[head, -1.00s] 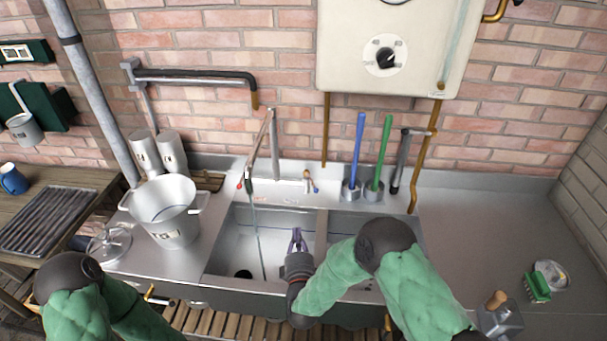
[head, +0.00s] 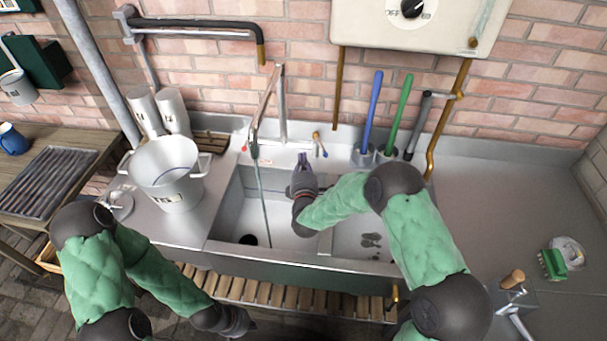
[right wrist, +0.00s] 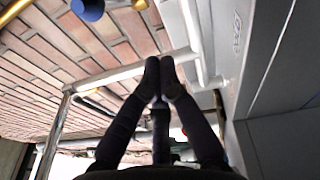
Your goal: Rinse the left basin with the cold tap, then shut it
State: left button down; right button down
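A thin stream of water (head: 262,195) falls from the tall metal spout (head: 280,105) into the left basin (head: 226,225), near its dark drain. The cold tap (head: 319,146), with brass and blue parts, stands on the back ledge right of the spout. A blue knob (right wrist: 87,8) also shows in the right wrist view. A red-marked tap (head: 244,148) is left of the spout. My right gripper (head: 304,157) is beside the cold tap, apart from it; its fingertips (right wrist: 160,65) meet with nothing between them. My left gripper (head: 240,322) hangs low before the sink; its fingers are unclear.
A white bucket (head: 168,188) and two pale cups (head: 160,112) stand on the left drainer. Blue (head: 372,110) and green (head: 400,115) handles stand upright behind the right basin (head: 350,250), which has dark spots. A green brush (head: 552,264) lies on the right counter.

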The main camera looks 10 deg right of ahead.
aim_at(327, 156)
jog(key=shift+d+r, duration=0.2)
jog(key=shift+d, duration=0.8)
jog(key=shift+d+r, duration=0.15)
jog(key=shift+d, duration=0.8)
jog(key=shift+b, duration=0.3)
jog(key=shift+s+d+b, duration=0.1)
jog(key=shift+d+b, duration=0.55)
jog(key=shift+d, duration=1.3)
